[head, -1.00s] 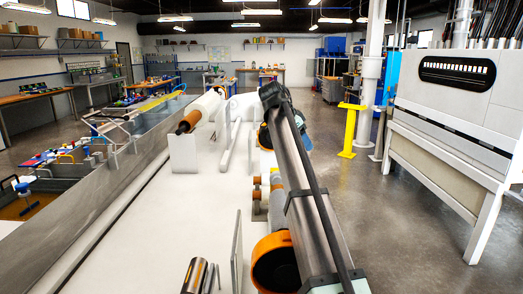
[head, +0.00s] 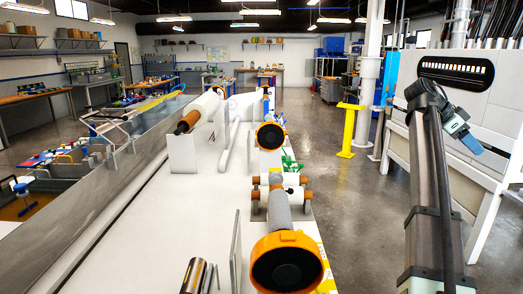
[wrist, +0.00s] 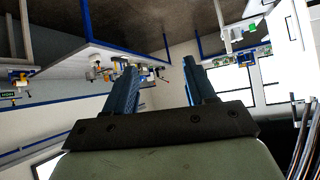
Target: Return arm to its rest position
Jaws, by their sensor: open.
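My gripper (wrist: 162,85) shows in the wrist view with its two blue fingers apart and nothing between them. In the head view my arm stands at the right, clear of the white bench (head: 140,235). The gripper end (head: 468,138) points right and down there, in front of the white cabinet, and its fingertips are hard to make out. The wrist view looks out over the room upside down or strongly tilted.
Grey and orange cylinders (head: 287,262) lie along the bench's right side, with a white roller (head: 203,106) further back. A white cabinet (head: 455,103) stands close behind my arm. A yellow post (head: 349,130) stands on the floor, which is open between bench and cabinet.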

